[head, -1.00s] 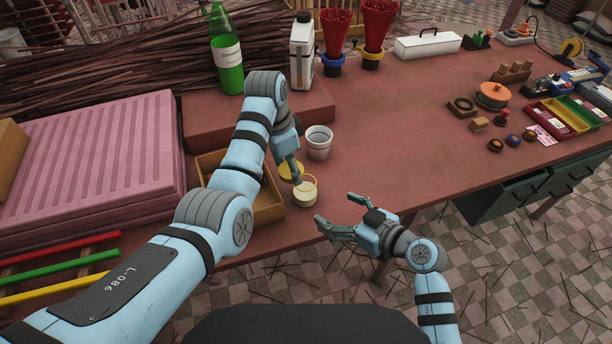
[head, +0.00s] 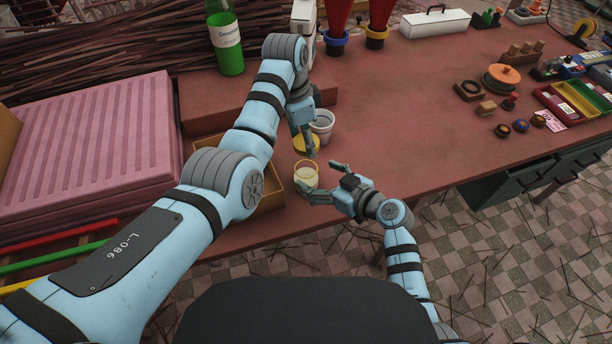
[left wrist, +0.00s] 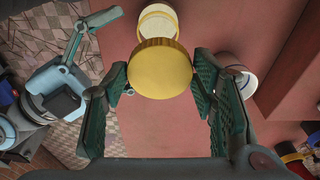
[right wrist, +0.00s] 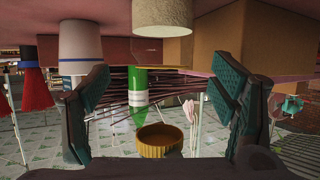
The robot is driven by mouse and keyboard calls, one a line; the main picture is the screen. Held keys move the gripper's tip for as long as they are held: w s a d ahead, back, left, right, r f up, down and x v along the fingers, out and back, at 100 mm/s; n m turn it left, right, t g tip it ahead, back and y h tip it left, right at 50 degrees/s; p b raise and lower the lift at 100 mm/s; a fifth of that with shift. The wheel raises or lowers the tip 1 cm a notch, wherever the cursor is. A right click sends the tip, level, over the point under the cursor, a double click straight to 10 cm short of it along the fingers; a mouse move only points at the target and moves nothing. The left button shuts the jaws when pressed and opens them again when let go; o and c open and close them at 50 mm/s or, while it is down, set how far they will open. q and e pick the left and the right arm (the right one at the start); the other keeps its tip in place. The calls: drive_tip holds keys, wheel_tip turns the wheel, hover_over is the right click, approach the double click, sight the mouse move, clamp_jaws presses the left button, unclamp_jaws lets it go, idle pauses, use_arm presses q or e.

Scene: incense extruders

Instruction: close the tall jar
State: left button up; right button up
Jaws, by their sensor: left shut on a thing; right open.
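A pale, cream-coloured jar (head: 306,177) with a yellowish rim stands open near the table's front edge. It also shows in the left wrist view (left wrist: 158,22) and, upside down, in the right wrist view (right wrist: 162,16). My left gripper (head: 309,150) is shut on a round yellow lid (left wrist: 160,70), holding it by its sides. The lid is beside the jar, not on it; fingers partly hide it in the head view. My right gripper (head: 320,178) is open and empty, close to the jar's right side, with its fingers pointing towards the jar.
A white cup (head: 322,124) stands just behind the lid. A shallow wooden tray (head: 270,200) lies left of the jar, partly behind my left arm. A raised block (head: 195,115) with a green bottle (head: 225,45) is behind.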

use_arm(q)
drive_tip(key=shift+s+r, duration=0.15)
drive_tip(key=shift+s, duration=0.1)
use_arm(e)
drive_tip(key=x, duration=0.4)
drive_tip(key=shift+s+a, duration=0.15)
use_arm(q)
drive_tip(key=shift+w, duration=0.1)
use_arm(e)
drive_tip(key=shift+w+a+f, duration=0.2)
drive_tip(key=shift+w+a, duration=0.05)
drive_tip(key=shift+w, duration=0.2)
drive_tip(key=shift+s, duration=0.1)
drive_tip(key=c, duration=1.8)
use_arm(q)
hover_over(305, 160)
drive_tip(key=s, duration=0.3)
drive_tip(key=shift+w+f, duration=0.2)
drive_tip(key=shift+f, duration=2.35)
drive_tip(key=shift+f, duration=0.9)
drive_tip(key=shift+f, duration=0.6)
drive_tip(key=o, duration=0.7)
use_arm(e)
clamp_jaws()
